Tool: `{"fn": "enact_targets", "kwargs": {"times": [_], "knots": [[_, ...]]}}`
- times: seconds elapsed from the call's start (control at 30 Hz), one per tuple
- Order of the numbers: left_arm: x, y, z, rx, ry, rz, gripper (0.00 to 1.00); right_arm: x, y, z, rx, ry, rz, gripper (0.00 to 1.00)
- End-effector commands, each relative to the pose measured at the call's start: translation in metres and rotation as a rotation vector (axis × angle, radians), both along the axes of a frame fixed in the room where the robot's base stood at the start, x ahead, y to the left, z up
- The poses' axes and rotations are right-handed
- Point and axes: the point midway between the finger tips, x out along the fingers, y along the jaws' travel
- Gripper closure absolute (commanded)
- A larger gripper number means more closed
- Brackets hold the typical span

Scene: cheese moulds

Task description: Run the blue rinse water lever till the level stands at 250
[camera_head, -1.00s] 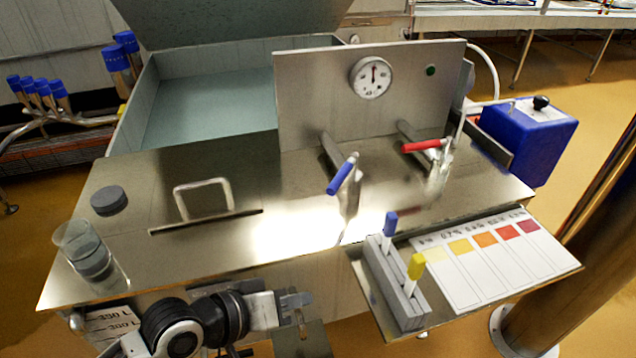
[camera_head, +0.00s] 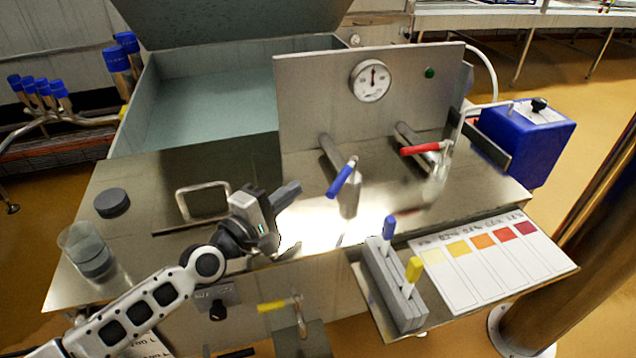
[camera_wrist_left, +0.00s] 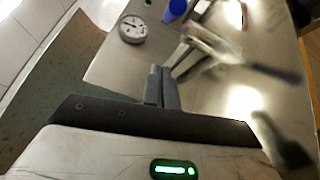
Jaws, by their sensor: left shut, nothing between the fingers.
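My right gripper is not in view.
A red lever (camera_head: 420,149) stands right of the blue one. A beaker (camera_head: 86,250) and a dark puck (camera_head: 112,202) are at left. A marker rack (camera_head: 392,285) and colour chart (camera_head: 492,255) are in front right.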

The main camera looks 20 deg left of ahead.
Motion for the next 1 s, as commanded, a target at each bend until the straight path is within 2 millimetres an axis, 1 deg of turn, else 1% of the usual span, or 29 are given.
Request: {"fn": "enact_targets", "kwargs": {"times": [0.03,0.13,0.17,0.2,0.3,0.4,0.5,0.73,0.87,1.0], "knots": [[0.012,-0.005,0.004,-0.003,-0.004,0.001,1.0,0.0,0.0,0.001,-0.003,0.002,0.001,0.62],[0.03,-0.013,0.004,-0.002,-0.003,0.0,1.0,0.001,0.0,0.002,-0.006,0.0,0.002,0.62],[0.028,-0.019,0.008,-0.004,0.001,-0.002,1.0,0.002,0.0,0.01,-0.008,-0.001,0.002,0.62],[0.025,-0.026,0.01,-0.004,0.002,-0.002,1.0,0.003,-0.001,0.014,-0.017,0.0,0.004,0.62],[0.023,-0.038,0.011,-0.003,0.002,-0.001,1.0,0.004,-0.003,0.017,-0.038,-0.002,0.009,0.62],[0.022,-0.046,0.01,-0.001,0.001,-0.001,1.0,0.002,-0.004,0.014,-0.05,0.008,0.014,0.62],[0.021,-0.049,0.01,0.001,0.0,-0.001,1.0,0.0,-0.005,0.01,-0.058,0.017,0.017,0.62],[0.021,-0.05,0.008,0.002,0.0,-0.001,1.0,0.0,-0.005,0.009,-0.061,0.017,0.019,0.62],[0.021,-0.05,0.009,0.002,0.0,0.0,1.0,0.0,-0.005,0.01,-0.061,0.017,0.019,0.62],[0.02,-0.052,0.01,-0.001,0.001,0.015,1.0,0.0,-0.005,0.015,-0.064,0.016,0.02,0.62]]}}
